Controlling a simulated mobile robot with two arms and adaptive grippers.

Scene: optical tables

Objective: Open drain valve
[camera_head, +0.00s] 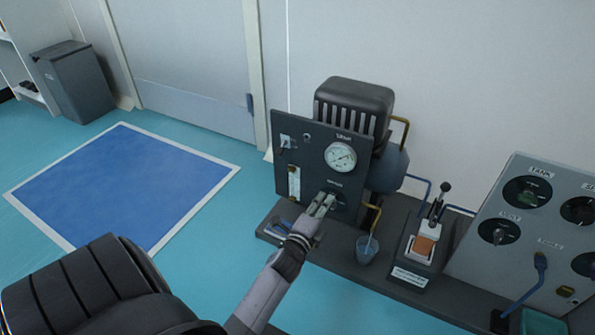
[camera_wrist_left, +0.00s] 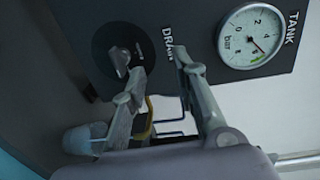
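The drain valve is a small grey knob (camera_wrist_left: 120,62) on a dark round disc, beside the DRAIN label (camera_wrist_left: 168,48) on a dark panel (camera_head: 293,128). In the head view my gripper mostly covers the knob. My left gripper (camera_head: 327,200) is in front of the panel's lower part; it also shows in the left wrist view (camera_wrist_left: 160,64). Its two fingers are spread with nothing between them. The knob lies just left of the left finger in the wrist view, outside the gap. I cannot tell whether that finger touches it. My right gripper is not in view.
A TANK gauge (camera_head: 341,157) is above the valve, its needle past 4 bar. A clear cup (camera_head: 367,250) stands below a yellow pipe on the dark bench. A lever device (camera_head: 424,245) and a grey control panel (camera_head: 520,235) are to the right. Blue floor lies left.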

